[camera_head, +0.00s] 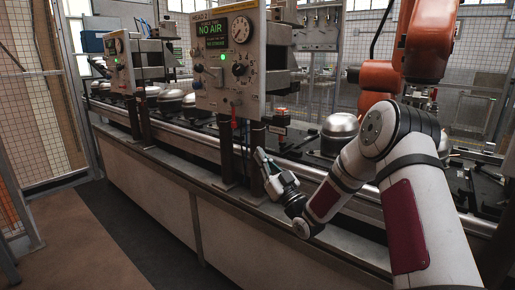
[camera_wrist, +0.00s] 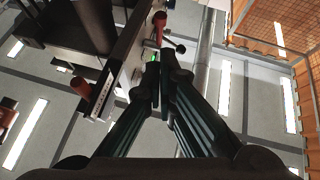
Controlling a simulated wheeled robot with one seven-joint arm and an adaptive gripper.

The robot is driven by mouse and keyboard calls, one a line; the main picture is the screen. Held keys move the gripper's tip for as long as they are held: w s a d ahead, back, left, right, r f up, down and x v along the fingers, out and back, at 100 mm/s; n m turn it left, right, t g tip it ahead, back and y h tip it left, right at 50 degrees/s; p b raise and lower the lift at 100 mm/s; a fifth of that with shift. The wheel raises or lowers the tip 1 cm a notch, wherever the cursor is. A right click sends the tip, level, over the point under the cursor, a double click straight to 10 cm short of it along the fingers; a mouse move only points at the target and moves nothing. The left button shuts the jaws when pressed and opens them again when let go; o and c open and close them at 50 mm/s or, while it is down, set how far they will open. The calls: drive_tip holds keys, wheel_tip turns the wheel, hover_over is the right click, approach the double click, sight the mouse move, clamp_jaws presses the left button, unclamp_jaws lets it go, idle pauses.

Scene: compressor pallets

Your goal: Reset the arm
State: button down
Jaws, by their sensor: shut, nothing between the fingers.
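My gripper (camera_head: 263,160) is at the end of my white and black arm, in front of the conveyor bench in the head view. It points up and to the left, below the panel marked NO AIR (camera_head: 225,58). In the wrist view my gripper (camera_wrist: 160,68) has its fingertips together, with nothing between them. Behind the fingers the wrist view shows the side of a panel (camera_wrist: 122,62) with a small green light and a red knob, seen from below against the ceiling.
The bench (camera_head: 195,190) runs from left to right with silver compressor domes (camera_head: 340,125) on it. A second panel (camera_head: 118,62) stands farther left. An orange robot arm (camera_head: 432,40) stands behind the bench at right. The floor (camera_head: 110,240) at front left is clear.

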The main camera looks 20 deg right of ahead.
drive_tip(key=shift+s+f, duration=0.1)
idle(0.3)
drive_tip(key=s+m+g+h, duration=0.4)
drive_tip(key=s+g, duration=0.7)
drive_tip(key=s, duration=1.6)
drive_tip(key=s+m+g+h, duration=0.2)
drive_tip(key=s+g+h, duration=0.6)
drive_tip(key=s, duration=1.9)
wheel_tip(320, 180, up, 21)
drive_tip(key=a+y+p, duration=0.1)
drive_tip(key=y+p, duration=0.1)
drive_tip(key=p, duration=1.7)
drive_tip(key=shift+f+n+t, duration=0.2)
drive_tip(key=shift+n+t, duration=0.1)
drive_tip(key=shift+t, duration=0.1)
